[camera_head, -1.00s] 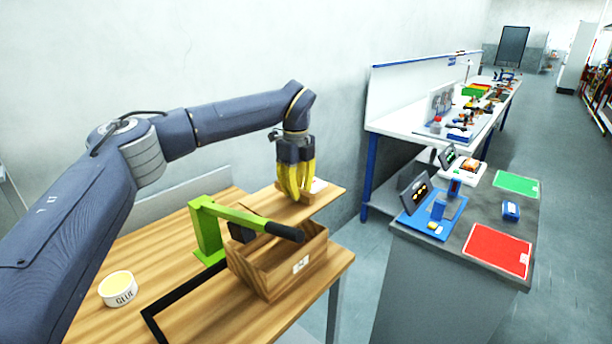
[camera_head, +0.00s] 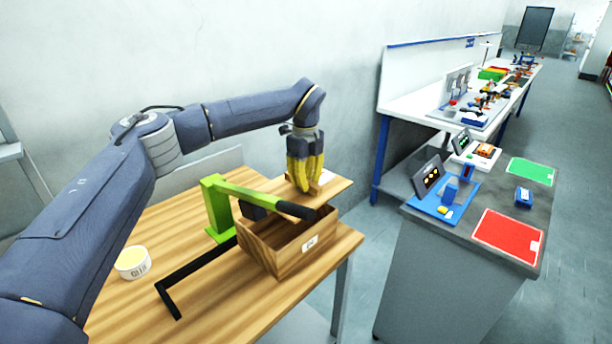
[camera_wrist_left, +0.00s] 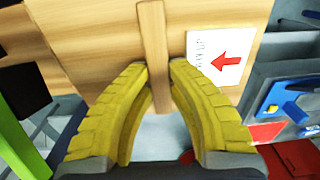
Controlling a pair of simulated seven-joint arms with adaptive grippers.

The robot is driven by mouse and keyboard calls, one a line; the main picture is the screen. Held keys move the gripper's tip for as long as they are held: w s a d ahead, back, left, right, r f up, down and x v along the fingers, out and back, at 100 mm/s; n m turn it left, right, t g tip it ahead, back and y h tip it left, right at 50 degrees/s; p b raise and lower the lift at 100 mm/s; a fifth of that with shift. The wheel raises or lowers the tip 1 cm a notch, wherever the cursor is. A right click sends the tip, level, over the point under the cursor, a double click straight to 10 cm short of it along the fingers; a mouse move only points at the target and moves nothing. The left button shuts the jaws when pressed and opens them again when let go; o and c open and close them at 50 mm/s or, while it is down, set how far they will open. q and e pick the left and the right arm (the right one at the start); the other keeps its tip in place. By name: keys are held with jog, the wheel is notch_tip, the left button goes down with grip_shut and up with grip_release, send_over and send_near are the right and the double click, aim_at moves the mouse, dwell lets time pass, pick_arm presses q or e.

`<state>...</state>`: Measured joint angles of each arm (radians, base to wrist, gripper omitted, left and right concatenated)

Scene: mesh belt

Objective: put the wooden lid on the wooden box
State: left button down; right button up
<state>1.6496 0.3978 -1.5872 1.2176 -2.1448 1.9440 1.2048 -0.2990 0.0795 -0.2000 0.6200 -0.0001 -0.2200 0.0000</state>
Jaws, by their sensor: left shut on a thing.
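The wooden lid (camera_head: 338,189) is a flat board with a raised wooden handle. My left gripper (camera_head: 305,187) has yellow fingers and is shut on this handle. The lid hangs above the back part of the open wooden box (camera_head: 290,262), which stands near the table's right edge. In the left wrist view the fingertips (camera_wrist_left: 158,72) pinch the handle bar (camera_wrist_left: 153,35), and the lid (camera_wrist_left: 90,40) carries a white label with a red arrow. The gripper and a clamp arm hide part of the lid and the box's far rim. My right gripper is not in view.
A green clamp (camera_head: 215,205) with a black-tipped arm (camera_head: 295,209) reaches across the box opening. A black L-shaped bar (camera_head: 195,265) lies left of the box. A glue tub (camera_head: 133,263) sits on the wooden table (camera_head: 215,305). A grey bench stands at right.

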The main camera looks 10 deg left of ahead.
aim_at(289, 199)
pick_arm(q)
jog(key=shift+f, duration=1.4)
jog(key=shift+s+a+f, duration=0.1)
jog(key=shift+s+a, duration=0.45)
jog(key=shift+s, duration=0.35)
jog(key=shift+s+a+r, duration=0.1)
jog(key=shift+s+a, duration=0.5)
jog(key=shift+s, duration=0.35)
jog(key=shift+s+a+f, duration=0.1)
jog(key=shift+s+a, duration=0.45)
jog(key=shift+s, duration=0.35)
jog(key=shift+f, duration=0.5)
jog(key=shift+f, duration=0.5)
jog(key=c, duration=1.3)
grip_release()
